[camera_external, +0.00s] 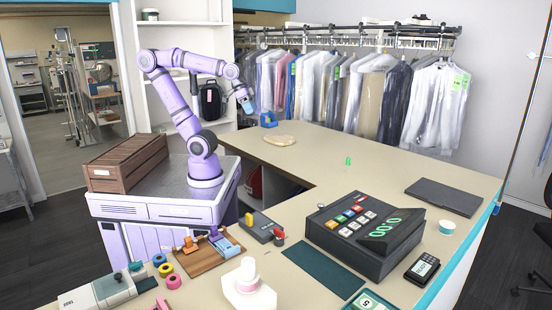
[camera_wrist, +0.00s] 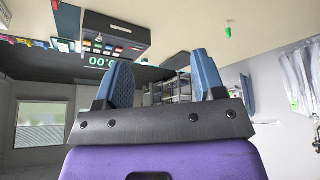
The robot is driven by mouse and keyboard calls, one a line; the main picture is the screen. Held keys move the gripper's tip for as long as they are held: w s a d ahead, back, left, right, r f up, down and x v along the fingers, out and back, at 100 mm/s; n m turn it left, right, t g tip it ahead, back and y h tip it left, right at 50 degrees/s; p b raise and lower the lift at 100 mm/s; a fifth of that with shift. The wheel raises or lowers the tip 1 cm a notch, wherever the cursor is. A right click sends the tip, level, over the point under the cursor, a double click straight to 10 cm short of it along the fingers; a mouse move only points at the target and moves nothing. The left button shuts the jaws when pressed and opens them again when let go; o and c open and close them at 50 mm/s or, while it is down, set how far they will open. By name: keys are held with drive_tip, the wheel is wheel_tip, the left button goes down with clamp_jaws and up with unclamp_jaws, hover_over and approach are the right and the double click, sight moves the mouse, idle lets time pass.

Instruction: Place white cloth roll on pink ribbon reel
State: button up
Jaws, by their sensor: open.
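My gripper (camera_external: 247,106) is raised in the air beyond the wooden crate, well away from the small goods at the front. In the wrist view its two blue fingers (camera_wrist: 158,82) stand apart with nothing between them. No reel is clear in the wrist view.
A cash register (camera_external: 365,238) fills the front right, with a dark mat (camera_external: 322,270) before it. A brown board (camera_external: 207,256) with small tools lies near the reels. A wooden crate (camera_external: 128,163) and hanging garments (camera_external: 350,90) stand behind. The back counter is mostly clear.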

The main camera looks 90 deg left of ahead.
drive_tip(key=s+a+f, duration=0.2)
drive_tip(key=s, duration=0.3)
drive_tip(key=shift+a+f+n+y, duration=0.2)
drive_tip(key=shift+n+y, duration=0.1)
drive_tip(key=shift+y, duration=0.1)
